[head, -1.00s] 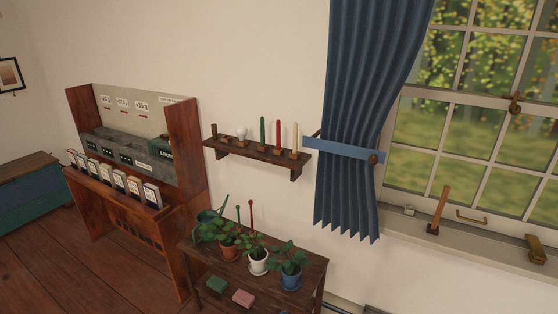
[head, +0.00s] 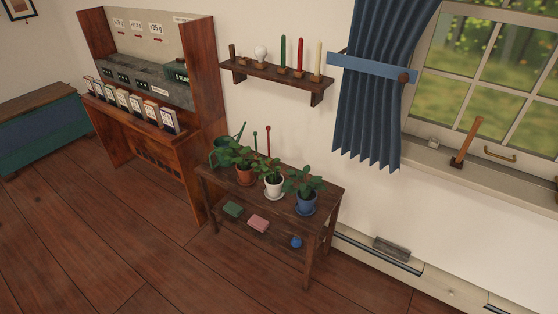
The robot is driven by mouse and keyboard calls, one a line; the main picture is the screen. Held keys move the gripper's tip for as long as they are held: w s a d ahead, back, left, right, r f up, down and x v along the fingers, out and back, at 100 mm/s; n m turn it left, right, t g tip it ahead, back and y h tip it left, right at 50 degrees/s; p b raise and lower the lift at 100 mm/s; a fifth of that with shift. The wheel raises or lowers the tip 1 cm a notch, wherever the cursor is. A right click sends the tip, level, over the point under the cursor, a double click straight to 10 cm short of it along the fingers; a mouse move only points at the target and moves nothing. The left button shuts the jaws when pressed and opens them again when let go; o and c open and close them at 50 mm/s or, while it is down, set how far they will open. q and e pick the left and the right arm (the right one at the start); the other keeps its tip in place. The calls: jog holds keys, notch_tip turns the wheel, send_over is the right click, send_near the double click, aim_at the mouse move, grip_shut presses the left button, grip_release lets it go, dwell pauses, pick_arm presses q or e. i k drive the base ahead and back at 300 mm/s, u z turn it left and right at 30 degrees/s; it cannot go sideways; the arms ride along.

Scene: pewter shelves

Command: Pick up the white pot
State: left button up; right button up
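The white pot (head: 274,190) holds a leafy green plant and stands on the top of a dark wooden plant table (head: 330,190) in the head view. It is between a terracotta pot (head: 245,176) on its left and a blue pot (head: 306,204) on its right, both also planted. Leaves hide part of its rim. Neither of my grippers shows in the head view.
A green watering can (head: 221,154) stands at the table's left end. A lower shelf holds a green block (head: 232,209), a pink block (head: 258,223) and a blue ball (head: 296,242). A wall shelf (head: 277,75) with candles hangs above. The wooden floor (head: 170,260) in front is clear.

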aim_at(274, 181)
jog(key=z, duration=0.15)
jog(key=k, duration=0.4)
jog(key=u, duration=1.4)
jog(key=i, duration=1.2)
jog(key=z, duration=0.4)
jog(key=i, duration=1)
jog(key=z, duration=0.75)
